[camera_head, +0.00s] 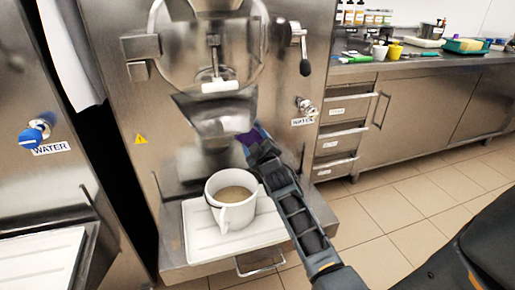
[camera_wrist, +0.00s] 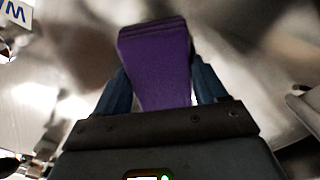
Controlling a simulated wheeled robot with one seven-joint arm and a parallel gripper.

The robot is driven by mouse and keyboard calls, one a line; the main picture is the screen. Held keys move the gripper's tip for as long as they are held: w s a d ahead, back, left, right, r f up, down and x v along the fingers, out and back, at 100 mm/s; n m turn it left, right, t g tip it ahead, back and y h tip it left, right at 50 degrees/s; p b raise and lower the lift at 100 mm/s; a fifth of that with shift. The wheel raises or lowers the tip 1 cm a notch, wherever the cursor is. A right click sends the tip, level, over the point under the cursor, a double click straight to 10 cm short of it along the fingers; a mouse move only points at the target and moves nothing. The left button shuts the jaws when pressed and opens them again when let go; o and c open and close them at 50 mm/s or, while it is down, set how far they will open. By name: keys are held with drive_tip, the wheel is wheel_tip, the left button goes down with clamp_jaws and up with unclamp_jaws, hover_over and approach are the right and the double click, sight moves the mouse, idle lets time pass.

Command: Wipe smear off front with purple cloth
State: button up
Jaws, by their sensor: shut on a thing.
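The purple cloth (camera_wrist: 155,65) is a folded pad held between the two fingers of my gripper (camera_wrist: 160,88) in the wrist view. In the head view my gripper (camera_head: 252,142) is in front of the freezer front (camera_head: 165,120), just below the chute, with a bit of purple cloth (camera_head: 248,136) showing at its tip. The cloth is close to the steel; I cannot tell whether it touches. I cannot make out the smear; a blurred brownish patch in the wrist view may be a reflection.
A white jug (camera_head: 236,215) of tan liquid stands on the ribbed shelf tray (camera_head: 185,238), just left of my arm. The chute (camera_head: 222,112) juts out above. A water tap (camera_head: 306,106) and a black-knobbed lever (camera_head: 304,66) are to the right. Tiled floor (camera_head: 400,200) lies open at right.

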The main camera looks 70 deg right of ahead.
drive_tip(key=shift+w+a+b, duration=0.2)
drive_tip(key=shift+w+b, duration=0.15)
drive_tip(key=shift+b, duration=0.1)
drive_tip(key=shift+r, duration=0.15)
drive_tip(key=shift+a, duration=0.1)
drive_tip(key=shift+b+v, duration=0.45)
drive_tip(key=shift+v, duration=0.95)
drive_tip(key=shift+b+v, duration=0.35)
drive_tip(key=shift+v, duration=1.2)
drive_tip(key=shift+s, duration=0.1)
drive_tip(key=v, duration=0.3)
drive_tip(key=shift+b, duration=0.4)
